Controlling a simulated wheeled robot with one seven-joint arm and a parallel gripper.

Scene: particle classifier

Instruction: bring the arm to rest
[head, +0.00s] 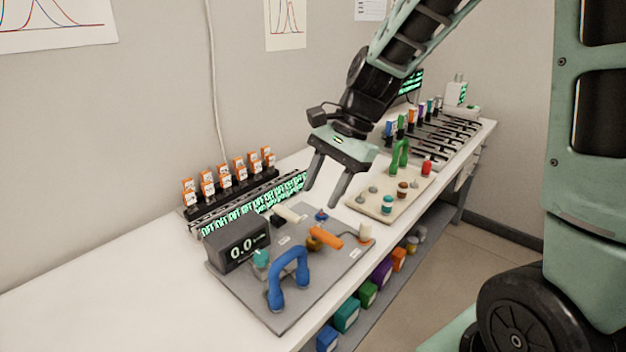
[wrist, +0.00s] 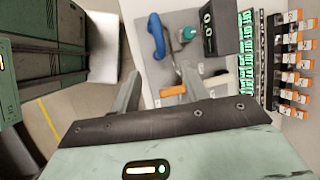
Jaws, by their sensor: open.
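My gripper (head: 323,192) hangs from my arm above the bench, over the far end of a grey panel. Its two fingers are spread apart with nothing between them. In the wrist view my gripper (wrist: 162,85) is also open, with the panel beyond its fingers. The grey panel (head: 345,262) carries a blue handle (head: 287,275), an orange handle (head: 327,236) and a black display box (head: 236,244) reading 0.0. The blue handle also shows in the wrist view (wrist: 156,36).
A beige board (head: 371,210) with a green handle (head: 400,154) and small knobs lies behind my gripper. A row of orange-capped items (head: 228,174) stands along the wall. Coloured boxes (head: 346,314) sit on the lower shelf. The bench's near left (head: 100,285) is clear.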

